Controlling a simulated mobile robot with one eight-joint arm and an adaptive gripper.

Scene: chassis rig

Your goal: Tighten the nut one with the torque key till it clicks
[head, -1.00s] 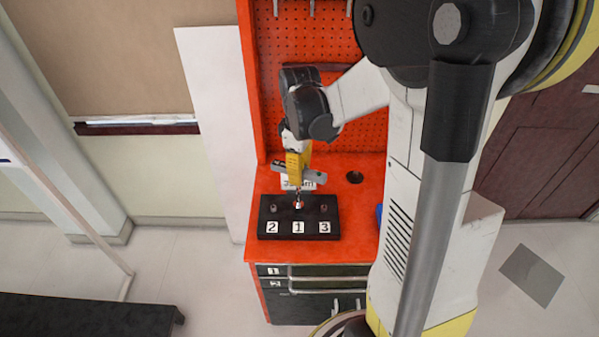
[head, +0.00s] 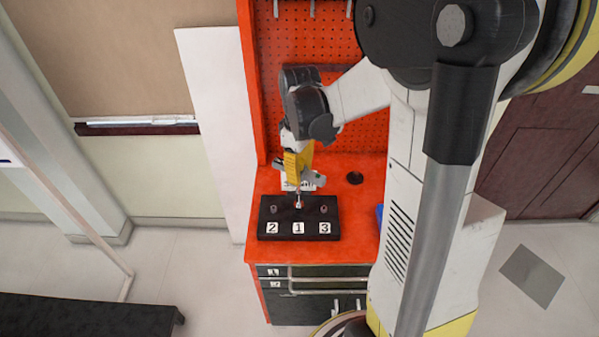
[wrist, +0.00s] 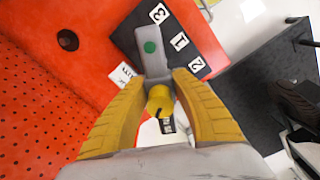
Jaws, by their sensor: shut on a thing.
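The black block (head: 312,231) on the red bench carries white labels 2, 1 and 3. Nut one is at its middle, covered by the shiny socket (head: 298,204) of the torque key. In the wrist view, the torque key (wrist: 151,63) is a grey body with a green dot and a yellow round end. My gripper (head: 299,172) is above the block's middle. In the wrist view, the yellow fingers of my gripper (wrist: 160,80) are closed on the key's sides. Whether the socket is fully seated cannot be seen.
Two other nuts stand on the block, by label 2 (head: 273,209) and label 3 (head: 324,209). A dark round hole (head: 354,178) is in the red bench top (head: 345,165). A red pegboard (head: 350,120) rises behind. A blue thing (head: 379,212) is at the right edge.

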